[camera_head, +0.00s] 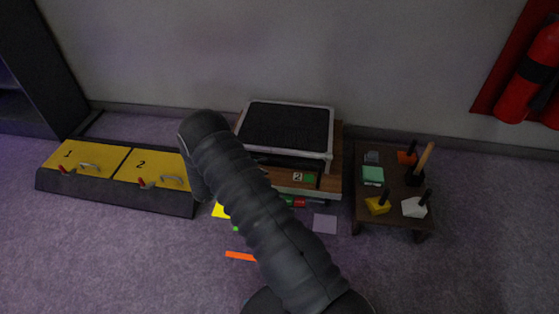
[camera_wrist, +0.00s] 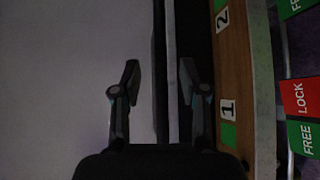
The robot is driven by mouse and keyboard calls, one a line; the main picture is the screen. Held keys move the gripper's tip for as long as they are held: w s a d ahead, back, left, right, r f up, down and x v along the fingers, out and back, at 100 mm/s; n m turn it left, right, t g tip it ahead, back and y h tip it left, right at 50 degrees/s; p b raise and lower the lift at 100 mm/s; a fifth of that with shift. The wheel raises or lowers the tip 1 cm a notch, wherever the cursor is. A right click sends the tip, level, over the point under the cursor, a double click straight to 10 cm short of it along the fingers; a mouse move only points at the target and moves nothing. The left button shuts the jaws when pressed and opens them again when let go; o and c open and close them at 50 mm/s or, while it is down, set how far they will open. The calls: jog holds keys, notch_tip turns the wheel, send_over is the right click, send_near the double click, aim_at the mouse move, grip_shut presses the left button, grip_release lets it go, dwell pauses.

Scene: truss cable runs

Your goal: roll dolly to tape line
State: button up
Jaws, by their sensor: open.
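The dolly has a wooden deck (camera_head: 330,184) with a "2" label and a green mark on its front, and stands near the wall. A pale-rimmed case (camera_head: 285,127) with a black top sits on it. My arm hides the dolly's left part. In the wrist view the wood (camera_wrist: 233,65) carries labels 1 and 2. Red LOCK (camera_wrist: 299,98) and green FREE (camera_wrist: 304,138) tabs show beside it. An orange strip (camera_head: 240,256) lies on the floor in front, partly behind my arm; it may be the tape line. My gripper (camera_wrist: 159,82) is open, its fingers either side of a narrow edge.
A low unit (camera_head: 125,180) with yellow lids 1 and 2 stands left. A small dark table (camera_head: 393,208) with blocks and handled pieces stands right of the dolly. A lilac square (camera_head: 325,223) and a yellow piece (camera_head: 220,210) lie on the floor. A fire extinguisher (camera_head: 530,75) hangs at right.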

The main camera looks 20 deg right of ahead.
aim_at(279, 161)
jog(key=x, duration=0.8)
jog(key=shift+w, duration=0.1)
grip_shut()
